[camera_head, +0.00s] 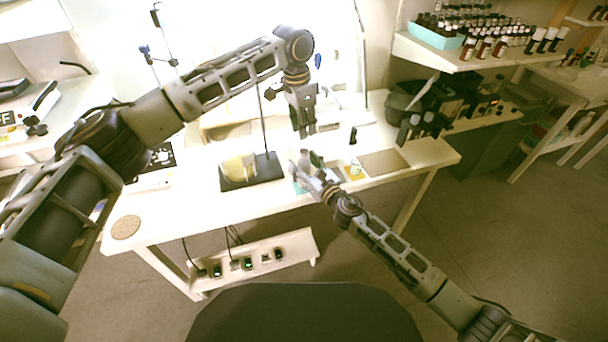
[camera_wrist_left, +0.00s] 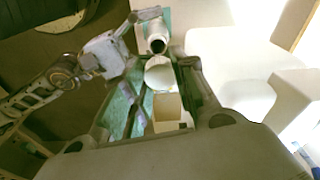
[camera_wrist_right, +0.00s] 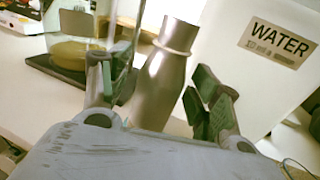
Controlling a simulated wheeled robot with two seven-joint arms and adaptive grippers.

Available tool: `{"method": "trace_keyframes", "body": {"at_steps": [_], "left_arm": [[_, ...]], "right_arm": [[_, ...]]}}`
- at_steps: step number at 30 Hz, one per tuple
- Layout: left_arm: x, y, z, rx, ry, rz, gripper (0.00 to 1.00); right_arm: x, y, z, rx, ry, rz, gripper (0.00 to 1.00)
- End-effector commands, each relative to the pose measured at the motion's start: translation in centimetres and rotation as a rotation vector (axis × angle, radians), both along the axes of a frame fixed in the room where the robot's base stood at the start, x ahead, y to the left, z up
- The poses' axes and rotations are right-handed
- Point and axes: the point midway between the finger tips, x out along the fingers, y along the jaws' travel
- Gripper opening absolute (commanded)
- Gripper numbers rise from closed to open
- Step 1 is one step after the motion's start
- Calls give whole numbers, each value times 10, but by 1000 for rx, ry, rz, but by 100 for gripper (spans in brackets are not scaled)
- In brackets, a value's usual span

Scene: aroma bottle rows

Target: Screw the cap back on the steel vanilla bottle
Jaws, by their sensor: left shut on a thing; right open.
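The steel bottle (camera_wrist_right: 160,85) stands upright between the spread fingers of my right gripper (camera_wrist_right: 165,82) in the right wrist view. Gaps show on both sides of it, and its top carries a collar at the neck. In the left wrist view the bottle (camera_wrist_left: 157,44) shows a dark open mouth. My left gripper (camera_wrist_left: 160,74) is shut on a pale round cap (camera_wrist_left: 160,72), seen close to the bottle mouth in that view. In the head view my left gripper (camera_head: 305,128) hangs above my right gripper (camera_head: 312,170). The cap cannot be made out there.
A white container labelled WATER (camera_wrist_right: 275,75) stands right of the bottle. A black stand base (camera_head: 240,178) with a beaker (camera_head: 238,165) is to the left on the white table (camera_head: 180,210). A brown mat (camera_head: 384,162) lies to the right. The table's front left is mostly clear.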

Motion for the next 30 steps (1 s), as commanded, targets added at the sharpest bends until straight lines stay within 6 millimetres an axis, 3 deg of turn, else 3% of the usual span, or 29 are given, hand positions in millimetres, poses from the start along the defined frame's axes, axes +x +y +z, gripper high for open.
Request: {"method": "trace_keyframes", "body": {"at_steps": [2,16,23,30], "left_arm": [[0,0,0,0,0,0,19],[0,0,0,0,0,0,19],[0,0,-5,0,1,0,19],[-1,0,-26,3,5,0,19]], "right_arm": [[0,0,0,0,0,0,60],[0,0,0,0,0,0,0],[0,0,0,0,0,0,0],[0,0,0,0,0,-1,0]]}}
